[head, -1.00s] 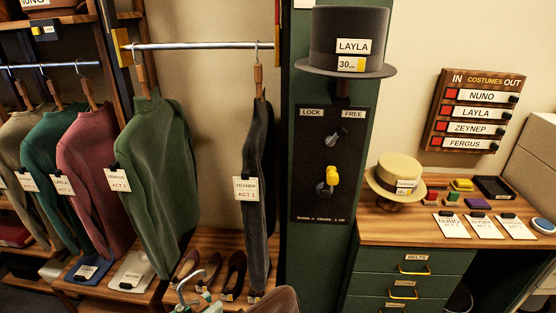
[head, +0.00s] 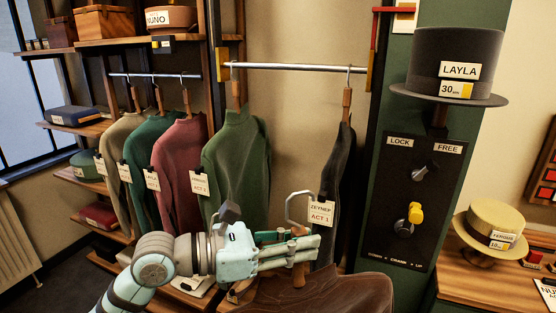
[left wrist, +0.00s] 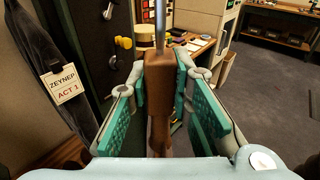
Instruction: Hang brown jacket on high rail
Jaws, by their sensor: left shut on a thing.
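The brown jacket (head: 345,293) hangs on a wooden hanger at the bottom of the head view, its lower part cut off. My left gripper (head: 302,247) is shut on the hanger's wooden neck (left wrist: 160,78), which shows between the green finger pads in the left wrist view. The hanger's metal hook (head: 291,205) points up, free and well below the high rail. The high rail (head: 290,67) is a silver bar holding a green sweater (head: 236,155) at left and a dark garment (head: 341,175) at right. My right gripper is out of view.
Between the green sweater and the dark garment the rail is bare. A lower rail (head: 150,76) at left holds several garments.

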